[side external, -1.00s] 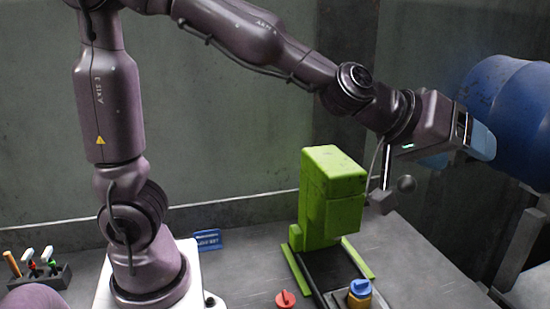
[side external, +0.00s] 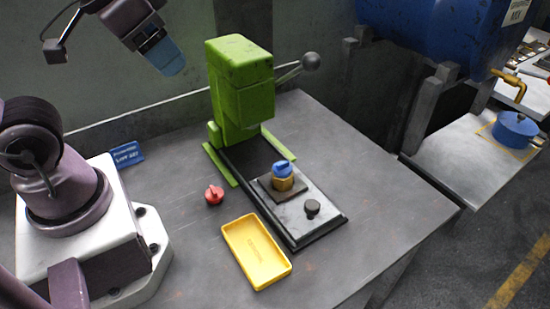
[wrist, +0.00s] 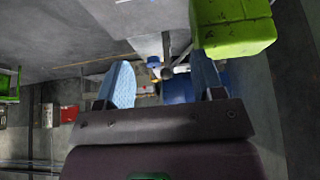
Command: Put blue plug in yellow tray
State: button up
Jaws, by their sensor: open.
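The blue plug (side external: 283,168) sits on top of a brass-coloured block (side external: 283,183) on the plate of the green press. The yellow tray (side external: 240,262) lies on the table in front of the press, and it looks empty. My gripper (side external: 166,62) is high in the air, left of the press's top in the side view, well away from plug and tray. In the wrist view its two blue fingers (wrist: 160,78) are spread with nothing held between them. I cannot make out the plug or the tray for certain in the wrist view.
The green press (side external: 240,90) stands tall behind the plug, with a ball-ended lever (side external: 310,62). A dark knob (side external: 312,207) stands on its plate. A red plug (side external: 214,195) lies left of the press. A blue drum (side external: 430,35) is at the back right. The table's front right is clear.

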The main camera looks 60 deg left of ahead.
jog(key=n+g, duration=0.6)
jog(key=n, duration=0.9)
send_over(283, 163)
jog(key=f, duration=2)
jog(key=shift+s+a+f, duration=0.2)
jog(key=shift+a+f, duration=0.15)
jog(key=shift+f, duration=0.05)
jog(key=shift+w+n, duration=0.2)
jog(key=shift+n, duration=1)
jog(key=shift+f, duration=0.2)
jog(key=f, duration=0.7)
jog(key=shift+d, duration=0.3)
